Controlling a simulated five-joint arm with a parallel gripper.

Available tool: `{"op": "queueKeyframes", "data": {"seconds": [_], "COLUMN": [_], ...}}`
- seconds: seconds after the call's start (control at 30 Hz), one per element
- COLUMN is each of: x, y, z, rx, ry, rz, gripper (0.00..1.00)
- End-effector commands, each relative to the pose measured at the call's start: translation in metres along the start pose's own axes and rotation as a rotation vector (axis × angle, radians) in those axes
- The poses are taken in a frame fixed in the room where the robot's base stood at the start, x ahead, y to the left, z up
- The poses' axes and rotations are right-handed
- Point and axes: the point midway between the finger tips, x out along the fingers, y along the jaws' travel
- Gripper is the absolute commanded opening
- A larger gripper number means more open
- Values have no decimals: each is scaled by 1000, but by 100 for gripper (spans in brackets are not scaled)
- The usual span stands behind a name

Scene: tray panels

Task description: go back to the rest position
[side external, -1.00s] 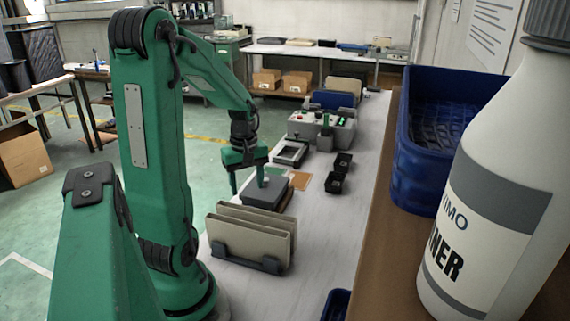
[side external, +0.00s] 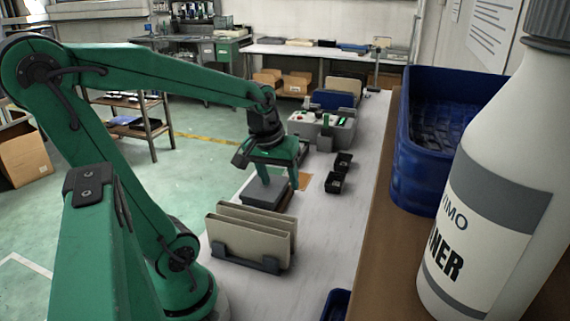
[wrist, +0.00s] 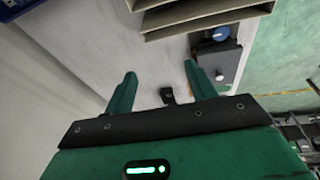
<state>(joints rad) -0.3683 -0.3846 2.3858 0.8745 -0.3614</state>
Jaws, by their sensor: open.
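My gripper (side external: 277,178) hangs above the far part of the white bench, its two green fingers spread with nothing between them. It is over or just behind the dark grey block (side external: 265,193); the exact height is hard to tell. In the wrist view my gripper (wrist: 162,80) also shows apart fingers, with bench surface between them. Two beige panels (side external: 250,232) stand upright in a dark rack (side external: 245,262) nearer the camera. Panels (wrist: 205,12) also show at the top of the wrist view.
A blue crate (side external: 425,180) and a white bottle (side external: 490,200) stand at right.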

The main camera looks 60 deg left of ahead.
Motion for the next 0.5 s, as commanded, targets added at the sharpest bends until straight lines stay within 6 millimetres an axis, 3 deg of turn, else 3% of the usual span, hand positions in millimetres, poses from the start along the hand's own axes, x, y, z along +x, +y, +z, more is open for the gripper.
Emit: {"op": "queueKeyframes", "data": {"seconds": [0.2, 0.5], "x": [-29, -54], "y": [33, 55], "z": [33, 69], "rx": [323, 642], "ry": [86, 181], "rz": [81, 163], "gripper": [56, 56]}}
